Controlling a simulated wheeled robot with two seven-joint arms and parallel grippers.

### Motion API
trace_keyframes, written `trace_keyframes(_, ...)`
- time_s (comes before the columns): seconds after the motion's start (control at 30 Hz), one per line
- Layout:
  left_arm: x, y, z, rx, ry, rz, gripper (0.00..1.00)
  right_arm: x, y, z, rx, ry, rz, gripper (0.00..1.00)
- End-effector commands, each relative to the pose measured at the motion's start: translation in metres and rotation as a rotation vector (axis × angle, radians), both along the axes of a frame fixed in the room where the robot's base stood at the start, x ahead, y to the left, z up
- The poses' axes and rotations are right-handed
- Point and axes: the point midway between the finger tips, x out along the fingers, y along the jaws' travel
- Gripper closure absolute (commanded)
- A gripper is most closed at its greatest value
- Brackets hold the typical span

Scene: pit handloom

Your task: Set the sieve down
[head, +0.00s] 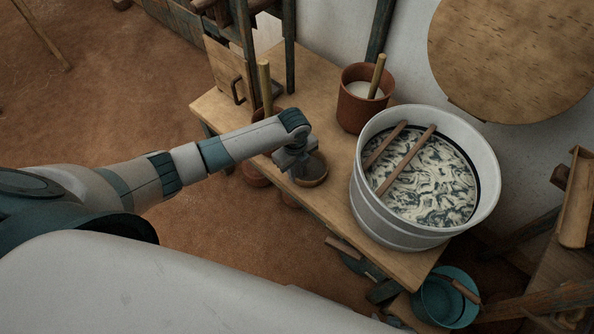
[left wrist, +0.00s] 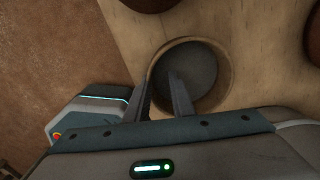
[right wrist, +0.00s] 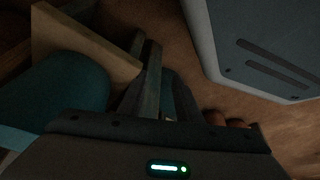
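The sieve (head: 316,180), a round wooden rim with a grey mesh inside, is at the front edge of the wooden bench (head: 335,202). It looks level and at bench height; its underside is hidden. The left wrist view also shows the sieve (left wrist: 205,76). My left gripper (head: 291,166) is over its near left rim. In the left wrist view its fingers (left wrist: 160,84) stand apart, one outside the rim and one inside over the mesh, with a visible gap. My right gripper (right wrist: 163,68) shows only in its own dim wrist view, fingers apart, holding nothing visible.
A large white tub (head: 400,222) of marbled liquid with two sticks across it stands right of the sieve. A terracotta pot (head: 357,113) with a stick stands behind. A teal bucket (head: 446,300) is below at the right. Bare bench lies between sieve and tub.

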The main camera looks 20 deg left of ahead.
Motion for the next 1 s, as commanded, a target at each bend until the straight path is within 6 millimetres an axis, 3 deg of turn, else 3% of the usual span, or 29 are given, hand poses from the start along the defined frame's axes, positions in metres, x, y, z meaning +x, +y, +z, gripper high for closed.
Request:
trace_keyframes(0.27, 0.0, 0.001, 0.03, 0.0, -0.002, -0.002, 0.78, 0.001, 0.001, 0.002, 0.002, -0.01, 0.001, 0.69)
trace_keyframes(0.7, -0.003, 0.002, 0.104, -0.001, -0.003, 0.0, 0.78, 0.001, 0.011, 0.001, 0.017, -0.027, 0.0, 0.69)
trace_keyframes(1.0, -0.004, 0.003, 0.12, 0.0, 0.0, 0.001, 0.78, 0.004, 0.011, 0.002, 0.017, -0.034, 0.002, 0.69)
